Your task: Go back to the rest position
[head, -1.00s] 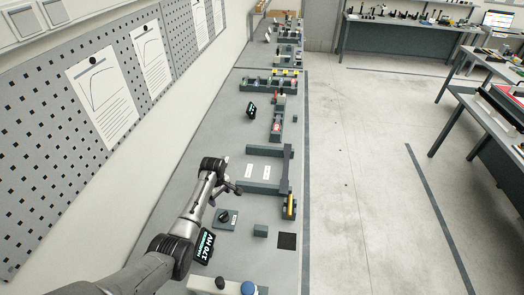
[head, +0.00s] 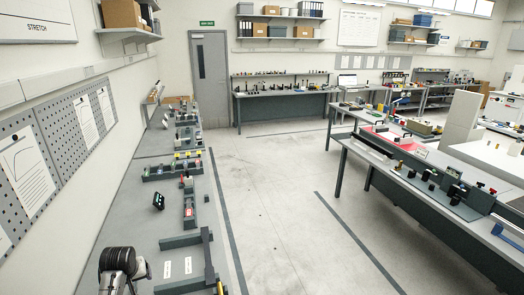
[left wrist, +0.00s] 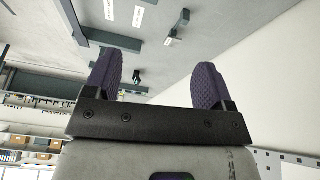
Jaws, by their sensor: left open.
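My left gripper (head: 128,280) is at the bottom left of the head view, above the near part of the long grey bench (head: 120,205) along the left wall. In the left wrist view its two purple-grey fingers (left wrist: 158,88) stand wide apart with nothing between them. My right gripper is in neither view.
A small black display (head: 158,201) and a row of small fixtures (head: 187,165) stand farther along the bench. Grey floor (head: 270,215) lies open to the right. Another bench with equipment (head: 430,200) stands at the right, and a grey door (head: 210,80) at the back.

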